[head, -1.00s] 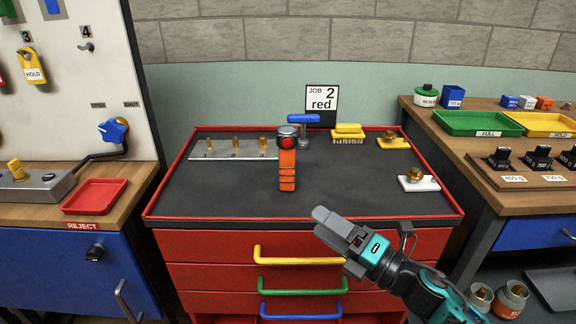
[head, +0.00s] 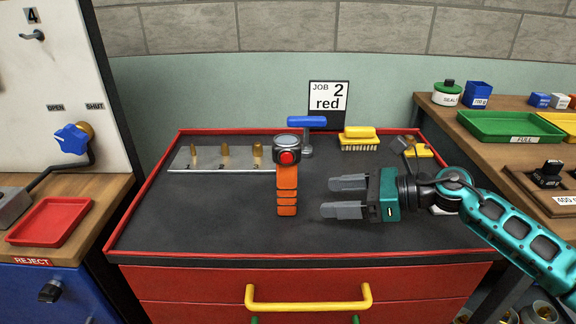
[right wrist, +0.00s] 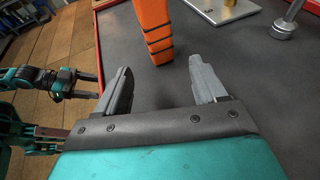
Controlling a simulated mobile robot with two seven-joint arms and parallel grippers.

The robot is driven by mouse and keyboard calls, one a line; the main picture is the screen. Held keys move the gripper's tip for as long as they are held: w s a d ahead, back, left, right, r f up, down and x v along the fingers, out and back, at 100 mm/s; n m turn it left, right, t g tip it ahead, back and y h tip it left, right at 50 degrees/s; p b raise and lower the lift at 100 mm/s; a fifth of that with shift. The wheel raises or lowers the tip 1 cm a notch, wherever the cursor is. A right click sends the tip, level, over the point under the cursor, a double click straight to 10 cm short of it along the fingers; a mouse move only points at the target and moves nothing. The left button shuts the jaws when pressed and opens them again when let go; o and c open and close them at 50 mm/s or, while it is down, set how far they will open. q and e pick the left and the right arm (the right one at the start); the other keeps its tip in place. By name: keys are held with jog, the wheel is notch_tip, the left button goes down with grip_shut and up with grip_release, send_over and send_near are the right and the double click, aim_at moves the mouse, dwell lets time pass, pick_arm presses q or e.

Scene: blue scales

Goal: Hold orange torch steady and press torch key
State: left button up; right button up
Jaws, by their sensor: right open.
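The orange torch (head: 287,190) appears to stand on the dark top of the red cabinet, with a grey head and a red key (head: 288,157) on its near side. Its lower handle also shows in the right wrist view (right wrist: 154,30); its head is out of that frame. My right gripper (head: 331,197) is open and empty, to the right of the handle, fingers pointing at it and apart from it. In the right wrist view my right gripper (right wrist: 160,70) has the handle just beyond its fingertips. My left gripper (right wrist: 92,86) shows only in that view, far from the torch, its fingers apart.
A metal plate with brass pieces (head: 222,158) lies left of the torch. A blue-handled tool (head: 307,123), a yellow brush (head: 359,138) and a job card (head: 327,103) are behind it. The cabinet top (head: 220,215) is clear in front and to the left.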

aim_at(292, 199)
jog(key=shift+w+a+f, duration=0.1)
jog(key=shift+a, duration=0.4)
jog(key=b+x, duration=0.1)
jog(key=x, duration=0.6)
jog(key=shift+f, duration=0.15)
pick_arm(q)
jog(key=shift+d+f+b, duration=0.3)
jog(key=shift+f, duration=0.1)
pick_arm(e)
jog(key=shift+w+a+f, duration=0.15)
jog(key=shift+w+a, duration=0.05)
jog(key=shift+a, duration=0.5)
jog(key=shift+c, duration=0.2)
pick_arm(q)
jog(key=shift+s+f, duration=0.1)
jog(key=shift+s, duration=0.05)
pick_arm(e)
jog(key=c, duration=0.7)
pick_arm(q)
jog(key=shift+s+f, duration=0.15)
jog(key=c, duration=0.3)
pick_arm(e)
jog(key=shift+c, duration=0.2)
pick_arm(q)
jog(key=c, duration=0.8)
grip_shut()
jog(key=shift+w, duration=0.25)
